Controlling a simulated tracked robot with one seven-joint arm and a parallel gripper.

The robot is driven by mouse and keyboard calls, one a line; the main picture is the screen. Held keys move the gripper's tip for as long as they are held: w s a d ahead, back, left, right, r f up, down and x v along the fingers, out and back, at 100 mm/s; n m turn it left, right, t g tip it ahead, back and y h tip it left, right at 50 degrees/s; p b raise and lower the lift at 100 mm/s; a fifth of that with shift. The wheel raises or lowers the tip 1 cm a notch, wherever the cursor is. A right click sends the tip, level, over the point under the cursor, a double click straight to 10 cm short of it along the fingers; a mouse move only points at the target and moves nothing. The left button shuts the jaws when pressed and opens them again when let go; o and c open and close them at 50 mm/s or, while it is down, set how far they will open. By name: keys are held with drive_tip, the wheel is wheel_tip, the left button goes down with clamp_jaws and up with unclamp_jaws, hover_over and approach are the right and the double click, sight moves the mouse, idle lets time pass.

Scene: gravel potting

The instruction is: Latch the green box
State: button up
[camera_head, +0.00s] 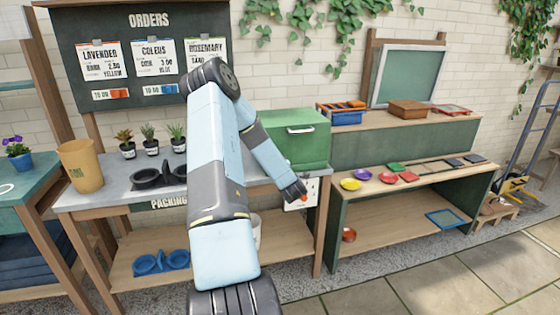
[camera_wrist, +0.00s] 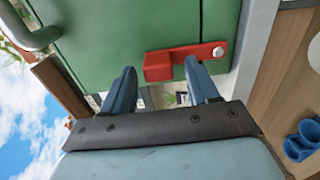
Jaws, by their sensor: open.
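The green box (camera_head: 308,150) stands closed on the packing bench, with a grey handle on its front. In the wrist view its green face (camera_wrist: 110,30) fills the top, with a dark seam line. A red latch (camera_wrist: 180,60) lies across that seam, fixed by a round screw at its right end. My gripper (camera_wrist: 160,68) is open, its two blue-grey fingers apart near the latch. The latch's block end shows between the fingertips; the right fingertip overlaps the latch's lower edge. I cannot tell whether they touch. In the head view my gripper (camera_head: 294,190) is low in front of the bench edge.
Potted plants (camera_head: 150,138) and a dark tray (camera_head: 158,174) stand left on the bench. A tan bin (camera_head: 80,166) is at its left end. A shelf unit (camera_head: 410,125) with colored dishes stands right of the box. Blue cups (camera_wrist: 303,140) show at the wrist view's right.

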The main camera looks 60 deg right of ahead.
drive_tip(key=v, duration=1.3)
drive_tip(key=shift+s, duration=0.1)
